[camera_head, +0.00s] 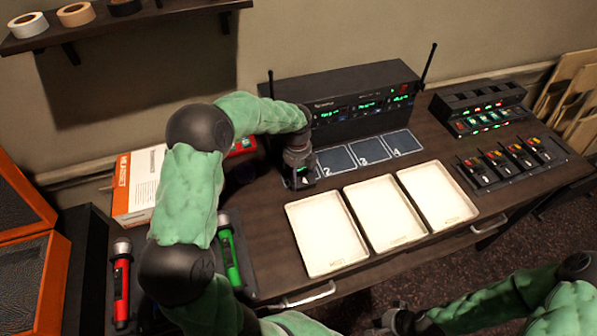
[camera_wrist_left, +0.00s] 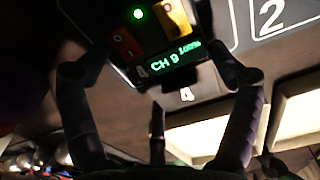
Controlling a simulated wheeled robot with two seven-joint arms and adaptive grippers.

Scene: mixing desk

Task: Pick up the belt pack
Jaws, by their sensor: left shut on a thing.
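Whether the pack touches the desk I cannot tell. My right gripper (camera_head: 393,322) is at the bottom edge, partly cut off.
Three cream trays (camera_head: 327,271) lie in front of the numbered squares (camera_head: 371,153). A black receiver rack (camera_head: 350,108) with antennas stands behind. Several more packs (camera_head: 497,161) sit in a holder at right, near a charger (camera_head: 480,105). Red and green microphones (camera_head: 121,283) are at left.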

